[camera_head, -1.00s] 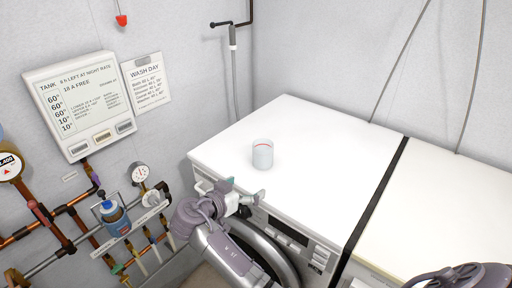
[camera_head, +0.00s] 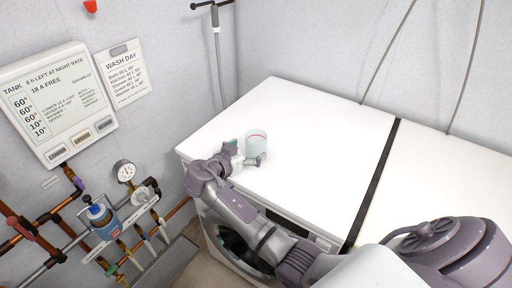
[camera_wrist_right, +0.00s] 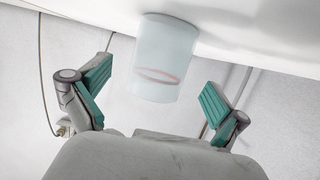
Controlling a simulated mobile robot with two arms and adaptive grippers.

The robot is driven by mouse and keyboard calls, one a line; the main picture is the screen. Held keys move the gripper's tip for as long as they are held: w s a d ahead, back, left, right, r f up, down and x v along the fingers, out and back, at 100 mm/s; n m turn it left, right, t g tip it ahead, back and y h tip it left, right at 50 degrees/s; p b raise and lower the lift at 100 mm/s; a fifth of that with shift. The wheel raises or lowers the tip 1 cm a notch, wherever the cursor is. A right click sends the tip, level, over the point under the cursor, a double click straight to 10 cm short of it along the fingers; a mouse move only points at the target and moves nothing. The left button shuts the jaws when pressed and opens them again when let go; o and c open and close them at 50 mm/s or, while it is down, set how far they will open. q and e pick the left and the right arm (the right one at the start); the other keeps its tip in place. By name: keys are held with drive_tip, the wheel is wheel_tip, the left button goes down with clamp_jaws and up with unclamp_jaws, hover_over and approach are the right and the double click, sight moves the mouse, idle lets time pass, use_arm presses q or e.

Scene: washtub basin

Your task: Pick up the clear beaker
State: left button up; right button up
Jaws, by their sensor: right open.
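The clear beaker (camera_head: 257,142) stands upright on the white washing machine top (camera_head: 310,130), near its front left edge. A thin red ring shows on it. My right gripper (camera_head: 244,157) is open at the near left side of the beaker, with its fingers close to it. In the right wrist view, the beaker (camera_wrist_right: 165,55) appears ahead and between the two green-padded fingers of the gripper (camera_wrist_right: 156,80), with gaps at both sides. Whether a finger touches it cannot be told. My left gripper is not in view.
A second white top (camera_head: 460,165) lies to the right beyond a dark gap (camera_head: 378,178). The machine top behind and right of the beaker is clear.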

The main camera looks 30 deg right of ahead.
drive_tip(key=x, duration=0.2)
drive_tip(key=p+x, duration=0.1)
drive_tip(key=x, duration=0.1)
drive_tip(key=shift+r, duration=0.25)
drive_tip(key=shift+w+d+f, duration=0.15)
drive_tip(key=shift+d+f, duration=0.05)
drive_tip(key=shift+d, duration=0.15)
drive_tip(key=shift+c, duration=0.2)
drive_tip(key=c, duration=1.1)
drive_tip(key=shift+c, duration=0.5)
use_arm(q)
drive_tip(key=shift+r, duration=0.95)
